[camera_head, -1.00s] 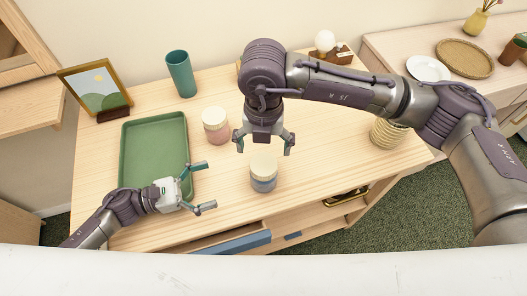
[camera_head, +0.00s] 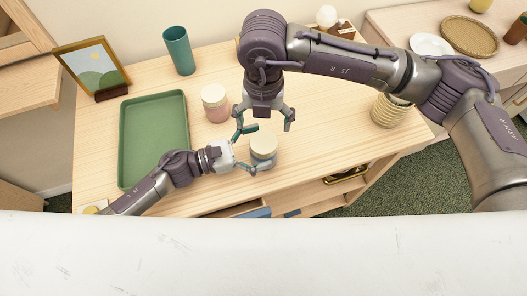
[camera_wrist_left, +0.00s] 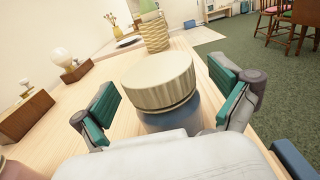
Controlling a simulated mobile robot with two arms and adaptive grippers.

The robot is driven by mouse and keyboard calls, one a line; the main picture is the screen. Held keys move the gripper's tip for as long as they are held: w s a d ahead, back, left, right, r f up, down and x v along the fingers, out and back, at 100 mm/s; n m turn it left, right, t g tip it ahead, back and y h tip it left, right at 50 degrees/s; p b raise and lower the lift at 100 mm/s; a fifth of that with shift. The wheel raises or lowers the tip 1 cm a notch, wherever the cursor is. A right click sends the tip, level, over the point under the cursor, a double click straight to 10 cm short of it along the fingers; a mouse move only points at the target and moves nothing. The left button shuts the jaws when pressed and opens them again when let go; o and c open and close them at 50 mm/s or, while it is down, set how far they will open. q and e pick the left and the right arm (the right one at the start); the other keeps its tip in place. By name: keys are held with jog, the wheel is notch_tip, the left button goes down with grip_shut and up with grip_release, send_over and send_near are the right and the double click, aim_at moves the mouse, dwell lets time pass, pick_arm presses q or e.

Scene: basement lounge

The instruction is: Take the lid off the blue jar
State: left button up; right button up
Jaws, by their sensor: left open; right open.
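The blue jar (camera_wrist_left: 172,120) stands upright on the wooden table with its cream ribbed lid (camera_wrist_left: 158,78) on. In the head view the lid (camera_head: 263,145) shows and the blue body is mostly hidden. My left gripper (camera_head: 254,150) is open at the jar, one finger on each side; in the left wrist view its fingers (camera_wrist_left: 170,112) stand either side of the jar with gaps. My right gripper (camera_head: 266,124) is open and empty, pointing down just behind and above the jar.
A pink jar with a cream lid (camera_head: 214,102) stands left of my right gripper. A green tray (camera_head: 124,150) lies at the left, with a teal cup (camera_head: 179,50) and a picture frame (camera_head: 93,66) behind. A ribbed vase (camera_head: 388,110) stands at the right.

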aim_at(263, 142)
pick_arm(q)
jog(key=shift+w+d, duration=0.15)
jog(key=shift+d, duration=0.15)
jog(key=c, duration=1.7)
grip_shut()
pick_arm(e)
jog(key=shift+c, duration=0.9)
jog(key=n, duration=0.4)
jog(key=shift+n, duration=0.4)
jog(key=n, duration=0.3)
jog(key=shift+n, duration=0.3)
jog(key=shift+f+n, duration=0.4)
jog(key=shift+f, duration=3.65)
